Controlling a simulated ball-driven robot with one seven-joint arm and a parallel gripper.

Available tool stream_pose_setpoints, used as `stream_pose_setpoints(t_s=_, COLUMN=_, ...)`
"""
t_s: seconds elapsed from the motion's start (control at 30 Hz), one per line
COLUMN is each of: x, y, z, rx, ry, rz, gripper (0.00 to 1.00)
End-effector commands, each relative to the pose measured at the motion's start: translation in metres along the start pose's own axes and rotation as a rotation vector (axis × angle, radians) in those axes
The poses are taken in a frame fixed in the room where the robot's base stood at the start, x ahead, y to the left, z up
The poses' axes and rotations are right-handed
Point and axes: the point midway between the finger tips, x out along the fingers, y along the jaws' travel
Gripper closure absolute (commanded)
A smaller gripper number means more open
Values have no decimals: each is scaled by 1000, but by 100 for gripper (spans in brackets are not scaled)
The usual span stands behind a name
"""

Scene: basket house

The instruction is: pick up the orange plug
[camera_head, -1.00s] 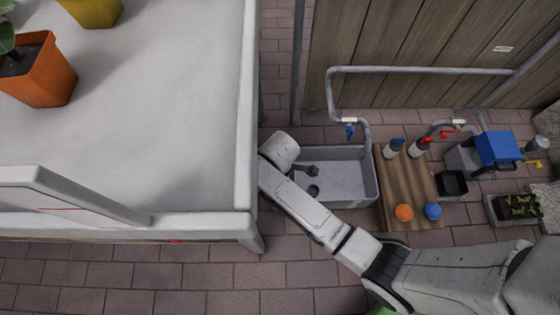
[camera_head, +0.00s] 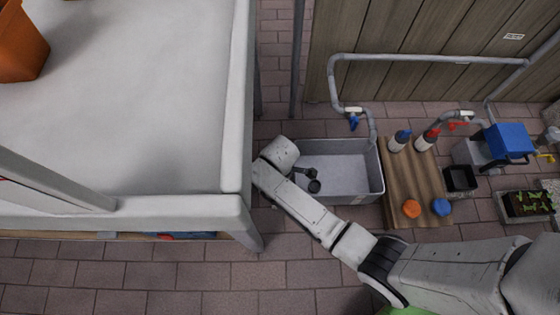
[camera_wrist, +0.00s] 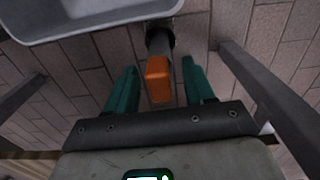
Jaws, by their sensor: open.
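In the wrist view, an orange block with a dark round end, seemingly the orange plug (camera_wrist: 158,80), shows between the two green fingers of my gripper (camera_wrist: 159,68). The fingers are open, one on each side, with gaps between them and the orange block. I cannot tell how far below the fingertips it is. In the head view, my arm reaches left to the grey basin's left side; its end hides my fingers and this orange block. A separate orange round piece (camera_head: 411,208) lies on the wooden board beside a blue one (camera_head: 441,207).
The grey basin (camera_head: 360,193) stands right of the wrist; its rim (camera_wrist: 90,32) is at the wrist view's top. A large white table (camera_head: 150,120) stands left, its leg close by. Bottles (camera_head: 399,141) stand on the wooden board (camera_head: 402,180). Brick floor is open in front.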

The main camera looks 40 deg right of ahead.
Motion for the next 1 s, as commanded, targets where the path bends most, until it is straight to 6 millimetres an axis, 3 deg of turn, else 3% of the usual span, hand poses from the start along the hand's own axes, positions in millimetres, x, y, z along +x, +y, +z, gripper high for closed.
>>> stream_pose_setpoints(t_s=0.1, x=-1, y=0, z=0, rx=0, ry=0, rz=0, gripper=48)
stream_pose_setpoints(t_s=0.63, x=-1, y=0, z=0, rx=0, ry=0, rz=0, gripper=98)
stream_pose_setpoints(t_s=1.0, x=-1, y=0, z=0, rx=1, ry=0, rz=0, gripper=100)
